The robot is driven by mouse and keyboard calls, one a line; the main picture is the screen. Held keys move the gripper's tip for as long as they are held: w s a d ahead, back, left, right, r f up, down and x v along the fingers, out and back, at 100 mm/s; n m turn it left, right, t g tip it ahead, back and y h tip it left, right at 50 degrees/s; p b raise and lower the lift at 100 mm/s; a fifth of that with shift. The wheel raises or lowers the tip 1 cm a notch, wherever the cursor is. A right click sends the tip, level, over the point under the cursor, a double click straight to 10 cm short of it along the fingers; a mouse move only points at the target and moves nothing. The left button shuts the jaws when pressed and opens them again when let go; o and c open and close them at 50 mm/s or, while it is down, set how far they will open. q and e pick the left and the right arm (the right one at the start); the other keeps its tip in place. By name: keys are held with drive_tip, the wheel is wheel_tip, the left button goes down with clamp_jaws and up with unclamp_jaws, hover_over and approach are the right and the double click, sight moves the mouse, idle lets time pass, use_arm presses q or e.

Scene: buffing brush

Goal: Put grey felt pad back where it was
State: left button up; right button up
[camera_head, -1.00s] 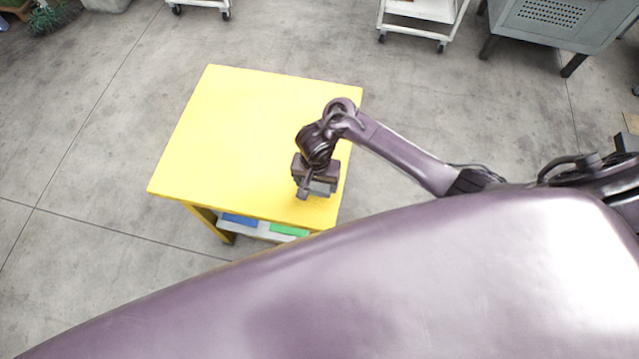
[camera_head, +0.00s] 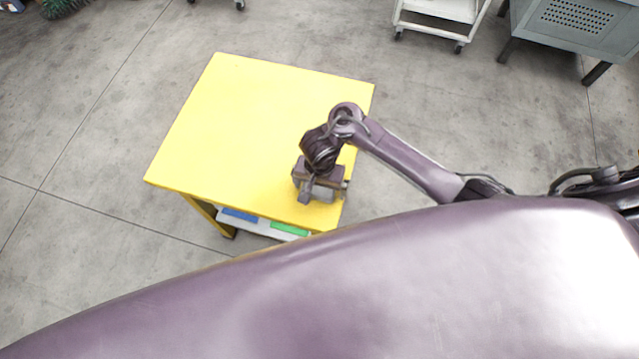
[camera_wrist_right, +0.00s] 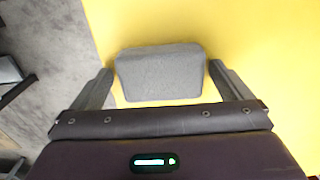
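The grey felt pad (camera_wrist_right: 160,73) lies on the yellow table near its front right corner. In the head view it shows partly (camera_head: 318,194) under my right gripper (camera_head: 324,192). In the right wrist view the two fingers of my right gripper (camera_wrist_right: 162,82) stand on either side of the pad, with a narrow strip of yellow between each finger and the pad. The gripper is open and does not appear to clamp the pad. My left gripper is not in view.
The yellow table top (camera_head: 240,120) is otherwise bare. Below its front edge, a shelf holds a blue item (camera_head: 240,215) and a green item (camera_head: 289,229). A white cart (camera_head: 440,15) and a grey metal cabinet (camera_head: 575,30) stand behind on the concrete floor.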

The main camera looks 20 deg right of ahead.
drive_tip(key=shift+r, duration=0.35)
wheel_tip(320, 180, up, 12)
drive_tip(key=p, duration=1)
drive_tip(key=shift+s+f, duration=0.1)
drive_tip(key=shift+f, duration=0.1)
